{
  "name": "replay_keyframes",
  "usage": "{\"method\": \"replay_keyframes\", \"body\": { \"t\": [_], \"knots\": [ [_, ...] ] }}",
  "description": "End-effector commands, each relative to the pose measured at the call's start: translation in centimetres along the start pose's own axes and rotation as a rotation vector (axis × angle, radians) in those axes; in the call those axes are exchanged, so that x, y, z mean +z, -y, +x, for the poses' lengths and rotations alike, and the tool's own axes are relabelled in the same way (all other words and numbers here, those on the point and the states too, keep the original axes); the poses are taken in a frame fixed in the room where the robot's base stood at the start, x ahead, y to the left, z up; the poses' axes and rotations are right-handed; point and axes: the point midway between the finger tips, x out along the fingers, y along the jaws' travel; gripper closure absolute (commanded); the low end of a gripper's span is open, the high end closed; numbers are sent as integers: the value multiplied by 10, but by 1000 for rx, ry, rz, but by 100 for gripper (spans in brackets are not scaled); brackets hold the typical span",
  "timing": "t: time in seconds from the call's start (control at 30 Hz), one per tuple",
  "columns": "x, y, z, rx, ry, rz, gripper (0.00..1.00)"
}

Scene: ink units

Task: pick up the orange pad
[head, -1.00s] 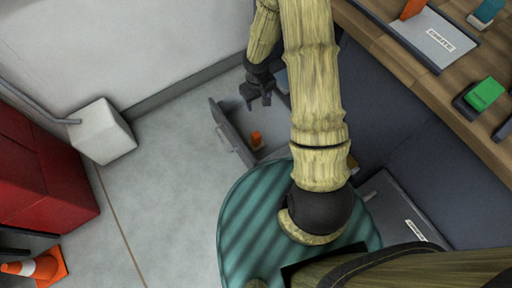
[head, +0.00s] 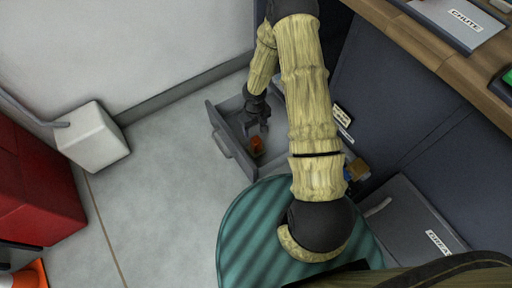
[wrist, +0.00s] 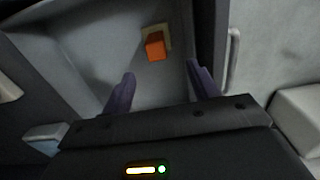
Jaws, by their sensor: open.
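The orange pad (wrist: 155,46) is a small orange block on a pale base inside an open grey drawer (head: 228,139). In the head view the pad (head: 257,145) sits near the drawer's front end. My gripper (wrist: 160,84) is open and empty, with its two purple fingers apart and the pad lying beyond and between them in the wrist view. In the head view my gripper (head: 256,128) is over the drawer, close to the pad. Whether the fingers are below the drawer's rim I cannot tell.
A blue and tan item (head: 356,170) lies beside my arm. A labelled grey drawer front (head: 410,225), a wooden worktop (head: 470,75) and a white block (head: 93,137) stand around.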

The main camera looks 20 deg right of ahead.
Motion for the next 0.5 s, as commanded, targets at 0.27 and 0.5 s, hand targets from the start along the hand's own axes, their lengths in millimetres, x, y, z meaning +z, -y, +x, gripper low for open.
{"method": "replay_keyframes", "body": {
  "t": [0.27, 0.5],
  "knots": [
    [0, 0, 57, -1, 2, 0, 40],
    [0, 0, 94, 0, 1, 0, 40]
  ]
}}
